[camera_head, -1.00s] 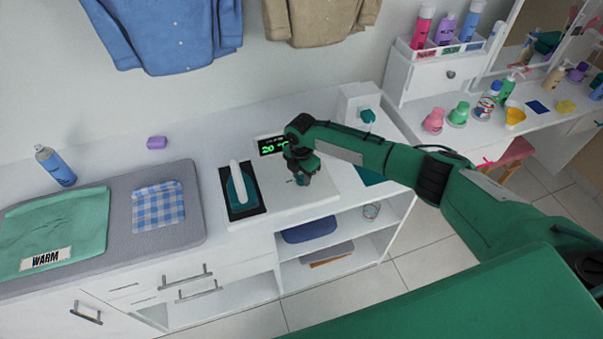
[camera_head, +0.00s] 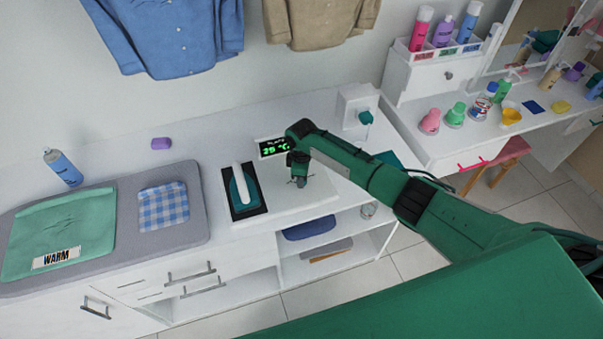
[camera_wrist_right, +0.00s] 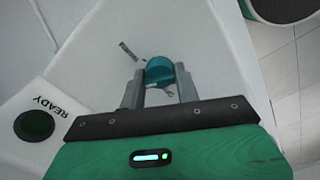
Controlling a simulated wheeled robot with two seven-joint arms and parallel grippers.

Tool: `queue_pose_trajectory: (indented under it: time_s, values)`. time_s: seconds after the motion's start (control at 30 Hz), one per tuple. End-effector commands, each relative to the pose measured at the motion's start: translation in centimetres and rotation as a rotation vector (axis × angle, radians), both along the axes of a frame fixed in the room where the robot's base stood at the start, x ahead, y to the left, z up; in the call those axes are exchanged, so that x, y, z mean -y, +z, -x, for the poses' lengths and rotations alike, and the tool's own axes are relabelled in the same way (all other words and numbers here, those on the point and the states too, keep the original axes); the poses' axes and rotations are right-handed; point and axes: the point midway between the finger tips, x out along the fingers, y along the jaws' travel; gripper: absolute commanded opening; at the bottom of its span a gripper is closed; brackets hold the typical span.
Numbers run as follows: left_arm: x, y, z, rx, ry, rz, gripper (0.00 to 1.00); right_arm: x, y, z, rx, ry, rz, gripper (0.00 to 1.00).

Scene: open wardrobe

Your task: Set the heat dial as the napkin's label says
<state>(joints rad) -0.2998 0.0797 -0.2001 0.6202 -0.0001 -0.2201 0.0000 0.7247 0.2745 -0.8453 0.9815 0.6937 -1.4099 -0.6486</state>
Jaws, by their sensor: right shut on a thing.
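The green folded napkin (camera_head: 62,228) lies on the grey pad at the left, with a white label (camera_head: 57,258) reading WARM. My right gripper (camera_head: 300,182) points down at the white heating panel (camera_head: 312,205). In the right wrist view its two fingers (camera_wrist_right: 158,84) are shut on the teal heat dial (camera_wrist_right: 159,71), one on each side. In the head view the dial is hidden by the gripper. A small display (camera_head: 274,147) behind it shows green digits that look like 25 °C. My left gripper is not in view.
The iron (camera_head: 243,188) stands on its dark plate just left of my right gripper. A blue checked cloth (camera_head: 163,206) lies on the grey pad (camera_head: 128,232). A dark READY lamp (camera_wrist_right: 34,125) shows in the right wrist view. Shirts hang above.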

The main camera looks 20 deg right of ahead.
Motion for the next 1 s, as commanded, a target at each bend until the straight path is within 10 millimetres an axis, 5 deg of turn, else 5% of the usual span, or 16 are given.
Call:
queue_pose_trajectory:
  time_s: [0.6,1.0]
  values:
    - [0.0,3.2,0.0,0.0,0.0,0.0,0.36,0.0,0.4,-0.1,0.002,-0.558,-0.001,0.09]
    - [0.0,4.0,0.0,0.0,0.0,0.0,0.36,0.0,0.3,-0.2,0.004,-0.758,-0.001,0.09]
